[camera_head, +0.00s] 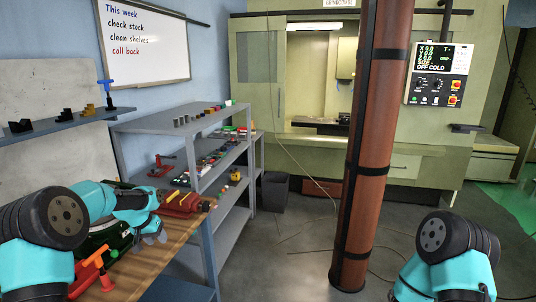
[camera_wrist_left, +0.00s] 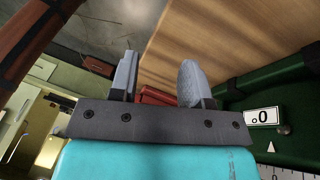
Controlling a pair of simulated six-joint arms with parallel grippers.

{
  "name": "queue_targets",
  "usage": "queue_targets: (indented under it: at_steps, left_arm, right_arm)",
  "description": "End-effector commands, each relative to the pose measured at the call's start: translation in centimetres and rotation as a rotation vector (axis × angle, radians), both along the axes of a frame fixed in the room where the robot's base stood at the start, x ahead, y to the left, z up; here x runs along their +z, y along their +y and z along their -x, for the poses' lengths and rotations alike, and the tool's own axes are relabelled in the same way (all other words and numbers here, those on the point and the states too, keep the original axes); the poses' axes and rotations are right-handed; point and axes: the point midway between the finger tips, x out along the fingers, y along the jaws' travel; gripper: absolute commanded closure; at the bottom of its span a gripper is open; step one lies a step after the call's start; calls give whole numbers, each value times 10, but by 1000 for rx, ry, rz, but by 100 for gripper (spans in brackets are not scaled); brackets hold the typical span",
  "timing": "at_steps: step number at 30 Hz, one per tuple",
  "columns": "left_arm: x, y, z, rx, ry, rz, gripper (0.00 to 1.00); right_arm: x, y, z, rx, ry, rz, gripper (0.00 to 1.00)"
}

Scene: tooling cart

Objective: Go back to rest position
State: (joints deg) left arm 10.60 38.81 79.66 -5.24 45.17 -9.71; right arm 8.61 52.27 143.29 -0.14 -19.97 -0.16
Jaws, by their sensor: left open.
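My left gripper (camera_head: 155,232) is low over the wooden bench at the left of the head view, its arm coming in from the left. In the left wrist view, the two grey fingers of my left gripper (camera_wrist_left: 158,75) stand apart with nothing between them. The wooden bench top (camera_head: 150,268) is beyond them; it also shows in the left wrist view (camera_wrist_left: 235,45). My right arm (camera_head: 450,255) shows at the lower right of the head view, but its gripper is out of the picture.
A dark green case (camera_wrist_left: 280,85) with a white label is beside the left gripper. A red tool (camera_head: 182,204) and an orange-handled clamp (camera_head: 95,262) are close by. A grey shelf unit (camera_head: 190,122) and brown pillar (camera_head: 368,140) stand beyond. Open floor (camera_head: 290,235) lies between.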

Motion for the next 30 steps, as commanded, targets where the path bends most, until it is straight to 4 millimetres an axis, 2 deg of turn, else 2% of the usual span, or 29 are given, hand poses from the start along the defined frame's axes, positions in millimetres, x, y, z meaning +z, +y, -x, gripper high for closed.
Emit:
queue_targets:
  at_steps: [1, 4, 6, 11, 15, 18, 24, 27, 30]
  left_arm:
    - [-18, -28, -2, 1, -4, 24, 56]
    - [-56, -73, 3, 25, -13, 66, 56]
    - [-86, -99, 15, 39, -8, 87, 56]
    - [-154, -133, 68, 61, 35, 108, 56]
    - [-203, -152, 126, 71, 80, 116, 56]
    - [-231, -165, 172, 77, 114, 121, 56]
    - [-266, -185, 270, 92, 179, 131, 56]
    - [-273, -192, 314, 97, 207, 134, 56]
    - [-274, -196, 345, 101, 224, 137, 56]
  right_arm:
    - [0, 0, 0, 0, 0, 0, 43]
    - [0, 0, 0, 0, 0, 0, 43]
    - [0, 0, 0, 0, 0, 0, 43]
    - [0, 0, 0, 0, 0, 0, 43]
    - [0, 0, 0, 0, 0, 0, 43]
    - [0, 0, 0, 0, 0, 0, 43]
    - [0, 0, 0, 0, 0, 0, 43]
    - [0, 0, 0, 0, 0, 0, 43]
    - [0, 0, 0, 0, 0, 0, 43]
